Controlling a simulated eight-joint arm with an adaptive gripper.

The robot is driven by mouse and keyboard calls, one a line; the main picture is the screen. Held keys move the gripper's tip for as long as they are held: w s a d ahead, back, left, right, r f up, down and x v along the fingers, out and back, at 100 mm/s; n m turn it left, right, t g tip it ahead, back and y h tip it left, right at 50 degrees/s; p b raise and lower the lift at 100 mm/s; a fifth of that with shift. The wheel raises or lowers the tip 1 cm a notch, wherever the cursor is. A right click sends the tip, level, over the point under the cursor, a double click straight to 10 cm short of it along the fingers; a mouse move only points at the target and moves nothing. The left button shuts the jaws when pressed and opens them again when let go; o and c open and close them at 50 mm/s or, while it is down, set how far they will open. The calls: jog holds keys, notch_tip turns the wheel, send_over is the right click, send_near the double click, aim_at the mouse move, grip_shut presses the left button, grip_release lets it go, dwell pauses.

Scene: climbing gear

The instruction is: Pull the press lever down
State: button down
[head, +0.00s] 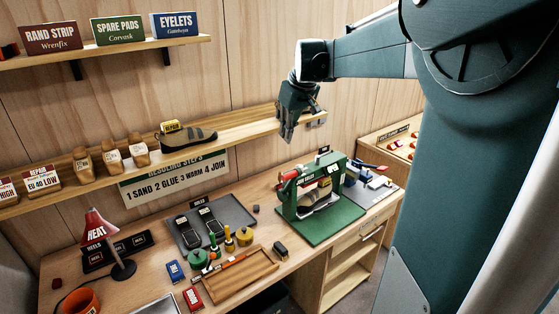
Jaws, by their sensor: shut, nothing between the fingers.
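The green press (311,196) stands on its green base plate at the right part of the bench. A dark shoe with a light sole is inside its frame. A red-ended lever (289,175) sticks out at the upper left of the press; I take this to be the press lever, and it looks roughly level. My gripper (287,138) hangs above and slightly left of the press, in front of the wall shelf, fingers pointing down. It is shut and empty, apart from the lever.
A grey tray (246,212) with dark sole pieces, several small bottles and a wooden tray (265,276) lie left of the press. A red heat lamp (97,228) stands farther left. The wall shelf (240,126) holding a shoe (203,136) runs behind my gripper.

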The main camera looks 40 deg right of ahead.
jog(key=shift+f, duration=0.15)
notch_tip(320, 180, down, 11)
jog(key=shift+f+p, duration=0.2)
jog(key=shift+p, duration=0.1)
dwell(1.0)
jog(key=shift+s, duration=0.15)
